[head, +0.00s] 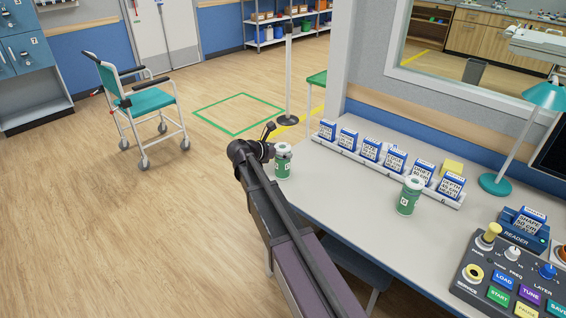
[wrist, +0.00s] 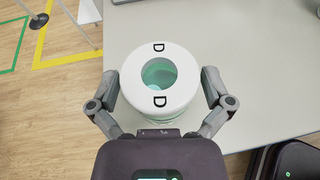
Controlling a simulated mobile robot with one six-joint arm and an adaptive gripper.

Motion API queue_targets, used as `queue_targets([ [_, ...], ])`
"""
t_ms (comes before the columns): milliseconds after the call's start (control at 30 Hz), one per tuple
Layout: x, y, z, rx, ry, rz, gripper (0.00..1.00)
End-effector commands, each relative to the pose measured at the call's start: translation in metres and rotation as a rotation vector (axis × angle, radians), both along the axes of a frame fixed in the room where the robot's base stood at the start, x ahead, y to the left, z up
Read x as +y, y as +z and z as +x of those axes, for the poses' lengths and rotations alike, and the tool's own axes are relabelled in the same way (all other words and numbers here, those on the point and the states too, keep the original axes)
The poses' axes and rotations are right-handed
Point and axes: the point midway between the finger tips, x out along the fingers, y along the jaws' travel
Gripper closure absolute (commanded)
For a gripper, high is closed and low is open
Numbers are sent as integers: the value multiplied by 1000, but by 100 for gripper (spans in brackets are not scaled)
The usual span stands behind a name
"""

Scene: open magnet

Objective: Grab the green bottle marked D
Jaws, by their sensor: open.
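The green bottle marked D (wrist: 160,112) shows from above in the wrist view, with a white ring top, two black D marks and a round opening. It stands near the table's left edge, and it also shows in the head view (head: 283,163), partly behind my arm. My gripper (wrist: 160,78) is open, with one finger on each side of the bottle's top. I cannot tell whether the fingers touch it. In the head view my gripper (head: 268,143) is at the bottle's upper left. A second green and white bottle (head: 409,196) stands further right; its letter is too small to read.
The table (head: 345,190) carries a white rack (head: 392,180) of blue and white cartridges, a teal lamp (head: 495,184), a reader (head: 522,226) and a control panel (head: 500,282). A post (head: 289,80) stands beyond. The floor to the left is clear up to a wheeled chair (head: 150,100).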

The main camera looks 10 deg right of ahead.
Motion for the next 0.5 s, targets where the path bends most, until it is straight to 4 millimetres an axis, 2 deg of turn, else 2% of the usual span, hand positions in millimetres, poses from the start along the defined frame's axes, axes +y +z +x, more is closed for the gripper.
queue_targets([
  [167, 0, 0, 0, 0, 0, 0, 0],
  [267, 0, 0, 0, 0, 0, 0, 27],
  [433, 0, 0, 0, 0, 0, 0, 77],
  [500, 0, 0, 0, 0, 0, -1, 80],
])
